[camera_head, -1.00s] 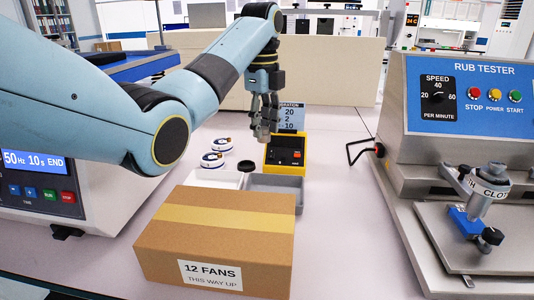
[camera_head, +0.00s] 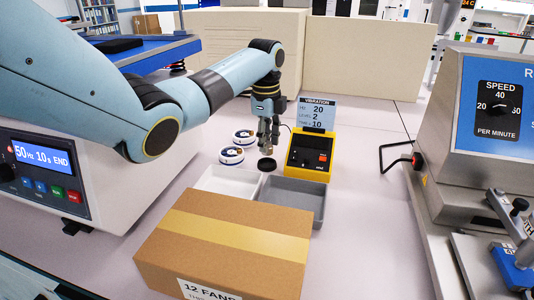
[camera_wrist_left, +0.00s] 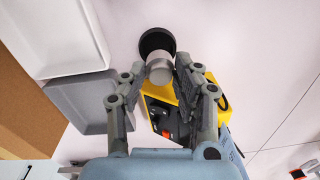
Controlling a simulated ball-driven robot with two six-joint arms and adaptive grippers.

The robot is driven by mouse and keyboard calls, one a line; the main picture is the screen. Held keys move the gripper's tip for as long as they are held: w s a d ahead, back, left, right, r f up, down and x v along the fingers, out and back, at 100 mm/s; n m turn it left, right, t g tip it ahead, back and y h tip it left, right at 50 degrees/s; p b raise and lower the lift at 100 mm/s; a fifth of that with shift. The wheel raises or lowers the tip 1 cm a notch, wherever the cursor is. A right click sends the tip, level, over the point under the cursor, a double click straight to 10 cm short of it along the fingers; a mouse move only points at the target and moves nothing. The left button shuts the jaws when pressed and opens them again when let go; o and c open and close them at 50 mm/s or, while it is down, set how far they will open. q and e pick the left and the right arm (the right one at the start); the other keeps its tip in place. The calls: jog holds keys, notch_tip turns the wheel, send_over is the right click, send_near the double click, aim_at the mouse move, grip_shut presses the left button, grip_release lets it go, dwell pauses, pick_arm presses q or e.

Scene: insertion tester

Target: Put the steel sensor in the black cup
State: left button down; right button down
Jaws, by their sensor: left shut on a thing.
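My left gripper (camera_head: 268,147) is shut on the steel sensor (camera_wrist_left: 159,69), a short silvery cylinder. In the head view the sensor (camera_head: 268,150) shows only as a small bit between the fingertips. The black cup (camera_head: 267,164) is small and round and stands on the table just below the fingertips. In the left wrist view the cup (camera_wrist_left: 155,39) shows partly behind the sensor, which overlaps its near rim. I cannot tell whether the sensor touches the cup. My right gripper is not in view.
A yellow vibration meter (camera_head: 310,155) stands right of the gripper. A white tray (camera_head: 213,190) and a grey tray (camera_head: 318,207) lie in front, behind a cardboard box (camera_head: 210,248). Two round white tins (camera_head: 231,155) stand left of the cup. The rub tester (camera_head: 440,190) is at right.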

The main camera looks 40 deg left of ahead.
pick_arm(q)
notch_tip(320, 180, down, 4)
jog(key=shift+s+r, duration=0.1)
jog(key=shift+r, duration=0.05)
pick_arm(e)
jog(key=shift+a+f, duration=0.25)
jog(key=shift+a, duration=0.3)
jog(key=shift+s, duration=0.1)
pick_arm(q)
jog(key=c, duration=1)
grip_release()
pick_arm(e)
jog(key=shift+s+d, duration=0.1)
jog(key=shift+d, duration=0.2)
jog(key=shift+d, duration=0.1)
